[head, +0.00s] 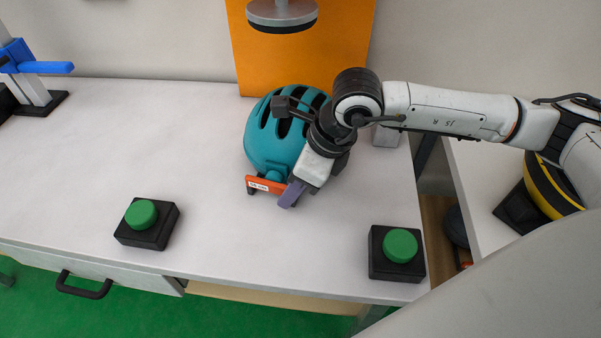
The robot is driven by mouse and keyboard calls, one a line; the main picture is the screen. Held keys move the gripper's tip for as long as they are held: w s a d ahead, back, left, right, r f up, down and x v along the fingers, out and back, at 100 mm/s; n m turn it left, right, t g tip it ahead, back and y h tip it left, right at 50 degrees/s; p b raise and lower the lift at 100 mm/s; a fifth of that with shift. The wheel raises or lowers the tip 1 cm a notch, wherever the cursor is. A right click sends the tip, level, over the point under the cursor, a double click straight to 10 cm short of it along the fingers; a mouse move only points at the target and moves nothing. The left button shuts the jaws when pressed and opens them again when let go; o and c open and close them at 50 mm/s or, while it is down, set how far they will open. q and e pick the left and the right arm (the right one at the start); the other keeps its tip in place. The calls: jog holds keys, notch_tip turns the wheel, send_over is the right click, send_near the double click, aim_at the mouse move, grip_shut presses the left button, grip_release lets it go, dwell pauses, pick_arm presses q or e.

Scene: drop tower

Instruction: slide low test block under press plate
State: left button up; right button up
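The press plate (282,14), a grey disc with a black underside, hangs in front of an orange panel (350,35) at the top. Below it a teal helmet (268,145) with dark vents is on the white table. At its near edge is a low orange-red piece (262,185) with a white label too small to read; I cannot tell whether it is the low test block. My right gripper (291,194) points down beside this piece, on its right; its finger opening is hidden. The wrist covers the helmet's right side. My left gripper is out of view.
Green buttons on black boxes stand at the front left (141,214) and front right (400,246). A light grey block (386,136) is behind my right forearm. A blue-armed stand (40,67) is at the far left. The table's left middle is clear.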

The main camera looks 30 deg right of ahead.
jog(key=shift+w+a+f, duration=0.1)
jog(key=shift+a+f, duration=0.05)
jog(key=shift+f, duration=0.3)
grip_shut()
jog(key=shift+r, duration=0.1)
dwell(1.1)
